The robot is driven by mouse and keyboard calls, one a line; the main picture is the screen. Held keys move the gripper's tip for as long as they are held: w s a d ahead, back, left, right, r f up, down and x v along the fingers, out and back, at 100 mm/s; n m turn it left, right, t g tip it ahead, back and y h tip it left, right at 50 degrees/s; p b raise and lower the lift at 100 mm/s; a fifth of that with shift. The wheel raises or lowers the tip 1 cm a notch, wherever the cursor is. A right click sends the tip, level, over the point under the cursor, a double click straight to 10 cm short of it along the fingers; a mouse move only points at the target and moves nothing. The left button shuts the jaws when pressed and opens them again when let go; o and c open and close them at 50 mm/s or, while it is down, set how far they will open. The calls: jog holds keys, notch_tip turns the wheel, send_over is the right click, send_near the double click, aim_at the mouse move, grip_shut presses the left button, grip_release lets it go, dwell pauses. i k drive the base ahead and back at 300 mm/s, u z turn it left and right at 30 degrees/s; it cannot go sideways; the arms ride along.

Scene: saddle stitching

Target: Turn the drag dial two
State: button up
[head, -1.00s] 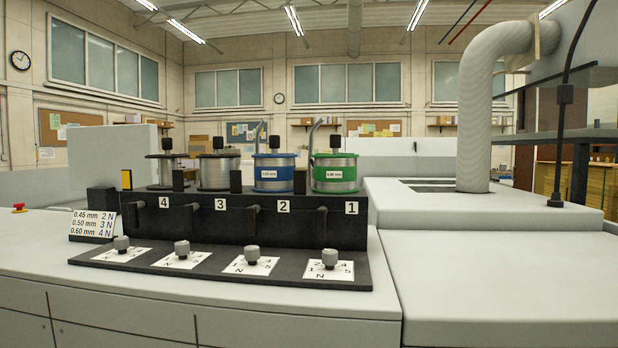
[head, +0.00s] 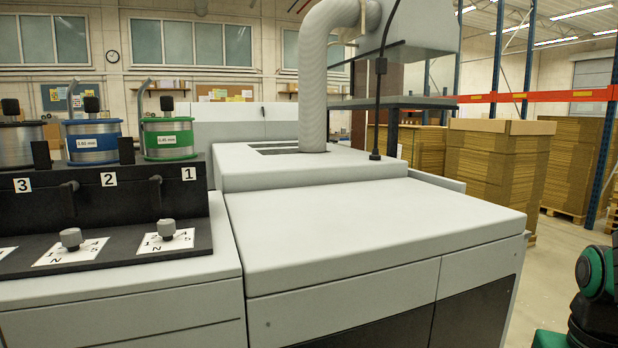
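Drag dial two (head: 70,238) is a grey knob on a white card with a number scale, on the black sloping strip below the label "2" (head: 108,180). Its pointing direction is too small to read. The blue wire spool (head: 92,142) stands above it, with a small white label that I cannot read surely. Dial one (head: 167,229) is to its right, below the label "1" and the green spool (head: 167,139). Dial three is cut off at the left edge, with only part of its card showing. My gripper is not in view.
A wide pale machine cover (head: 370,225) fills the middle, right of the dials. A ribbed duct (head: 318,90) rises behind it. Stacked cardboard (head: 495,170) and a blue-and-orange rack (head: 550,96) stand at the right. Open floor shows beyond the machine's right end.

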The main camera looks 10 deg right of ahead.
aim_at(71, 238)
jog(key=u, duration=1.25)
